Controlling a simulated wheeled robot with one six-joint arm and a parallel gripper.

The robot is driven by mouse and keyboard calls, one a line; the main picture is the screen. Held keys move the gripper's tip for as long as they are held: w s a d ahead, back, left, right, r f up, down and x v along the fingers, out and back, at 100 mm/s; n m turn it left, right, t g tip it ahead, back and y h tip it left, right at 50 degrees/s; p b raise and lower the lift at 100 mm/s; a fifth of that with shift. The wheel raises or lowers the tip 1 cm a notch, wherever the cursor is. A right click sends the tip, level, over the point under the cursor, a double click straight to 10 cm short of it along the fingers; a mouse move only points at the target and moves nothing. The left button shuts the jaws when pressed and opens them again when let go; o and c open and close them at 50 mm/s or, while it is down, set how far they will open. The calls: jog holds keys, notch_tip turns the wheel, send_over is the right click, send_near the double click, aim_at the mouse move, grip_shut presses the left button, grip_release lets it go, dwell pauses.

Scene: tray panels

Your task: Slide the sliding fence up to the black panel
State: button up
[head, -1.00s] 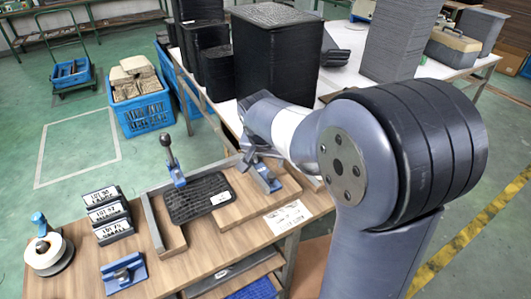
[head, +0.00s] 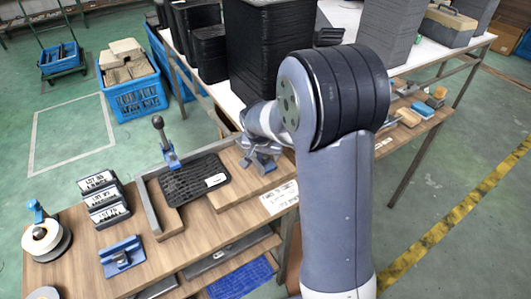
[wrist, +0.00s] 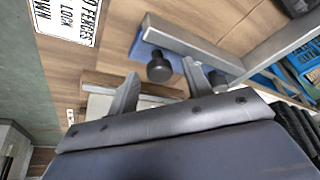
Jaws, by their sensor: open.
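The black panel (head: 187,184) lies flat on the wooden bench in the head view, with a white label near its right end. My gripper (head: 258,160) is just right of the panel, above the wooden board, and covers most of the sliding fence in that view. In the wrist view the sliding fence (wrist: 198,47) is a grey metal bar with a blue base and a black knob (wrist: 159,68). My gripper (wrist: 160,70) is open, its two fingers either side of the knob in the picture. I cannot tell whether they touch it.
A fixed grey fence (head: 149,207) runs along the panel's left side, and a lever clamp (head: 166,145) stands behind it. A printed sign (head: 280,198) lies at the bench's right front. Lot-number blocks (head: 103,200) and a tape roll (head: 41,238) stand left. Tall black stacks (head: 270,60) rise behind.

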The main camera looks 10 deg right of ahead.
jog(key=shift+c, duration=0.3)
grip_shut()
jog(key=s+a+b, duration=0.1)
jog(key=a, duration=0.2)
jog(key=s+a+b, duration=0.1)
jog(key=a+b, duration=0.1)
jog(key=a, duration=0.2)
jog(key=s+a+b, duration=0.1)
jog(key=a+b, duration=0.1)
jog(key=a, duration=0.2)
jog(key=shift+s, duration=0.3)
jog(key=shift+o, duration=0.3)
grip_release()
jog(key=shift+r, duration=0.1)
